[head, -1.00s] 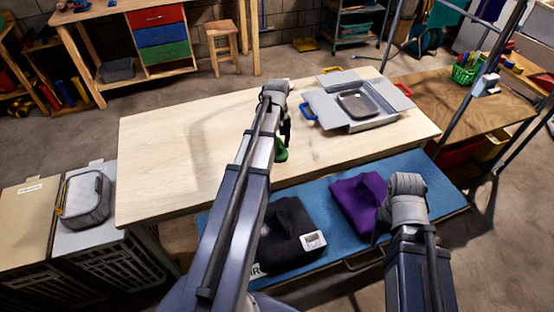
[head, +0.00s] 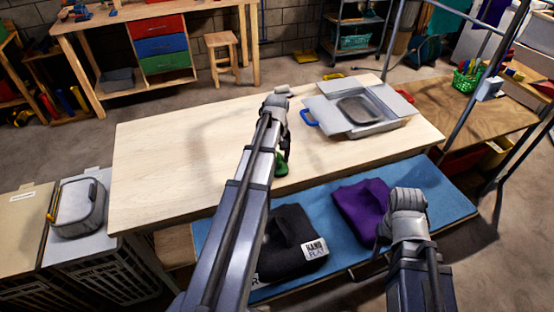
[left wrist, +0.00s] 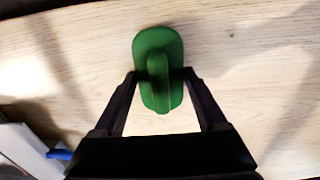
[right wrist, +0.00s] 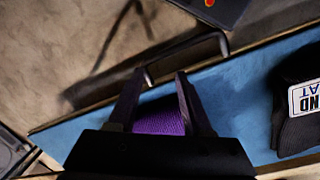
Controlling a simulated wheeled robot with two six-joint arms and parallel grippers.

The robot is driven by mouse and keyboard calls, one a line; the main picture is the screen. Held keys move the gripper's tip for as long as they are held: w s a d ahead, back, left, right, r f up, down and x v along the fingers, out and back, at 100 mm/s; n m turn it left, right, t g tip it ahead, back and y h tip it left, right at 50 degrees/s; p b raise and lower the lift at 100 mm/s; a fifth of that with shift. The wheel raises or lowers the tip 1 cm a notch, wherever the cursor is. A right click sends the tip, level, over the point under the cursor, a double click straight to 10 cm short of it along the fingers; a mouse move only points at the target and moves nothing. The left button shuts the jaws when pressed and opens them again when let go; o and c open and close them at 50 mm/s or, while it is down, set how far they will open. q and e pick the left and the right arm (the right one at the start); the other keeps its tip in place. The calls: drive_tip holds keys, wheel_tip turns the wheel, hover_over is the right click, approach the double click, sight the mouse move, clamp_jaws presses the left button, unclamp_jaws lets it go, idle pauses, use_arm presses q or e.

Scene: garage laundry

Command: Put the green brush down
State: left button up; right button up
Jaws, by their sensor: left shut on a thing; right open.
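The green brush (left wrist: 158,65) is between the fingers of my left gripper (left wrist: 158,80), which is shut on it. In the left wrist view it is seen from above against the pale wooden table top (left wrist: 240,90). I cannot tell whether it touches the wood. In the head view the brush (head: 281,165) shows partly behind my left arm, over the table (head: 170,170). My right gripper (right wrist: 163,80) is open over the blue surface, with purple cloth (right wrist: 160,116) below and partly hidden by it.
A grey open-flapped box (head: 345,118) stands at the table's right. A black folded garment (head: 292,255) and the purple one (head: 358,205) lie on the blue surface (head: 440,190) in front. A grey pouch (head: 77,208) sits on a bin at left. The table's left half is clear.

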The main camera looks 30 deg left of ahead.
sight(277, 155)
use_arm(q)
drive_tip(key=o, duration=1.1)
drive_tip(key=shift+f, duration=0.1)
wheel_tip(277, 155, up, 12)
drive_tip(key=p, duration=1.2)
drive_tip(key=shift+r, duration=0.2)
drive_tip(key=s+d+m, duration=0.4)
drive_tip(key=s+d, duration=0.1)
drive_tip(key=d, duration=0.5)
drive_tip(key=s+d+m, duration=0.5)
drive_tip(key=s+d, duration=0.1)
drive_tip(key=d, duration=0.4)
drive_tip(key=s+d+m+y, duration=0.1)
drive_tip(key=s+d+m, duration=0.3)
drive_tip(key=d, duration=0.6)
drive_tip(key=shift+s+d+m, duration=0.25)
drive_tip(key=shift+s+m, duration=0.15)
drive_tip(key=shift+s, duration=0.35)
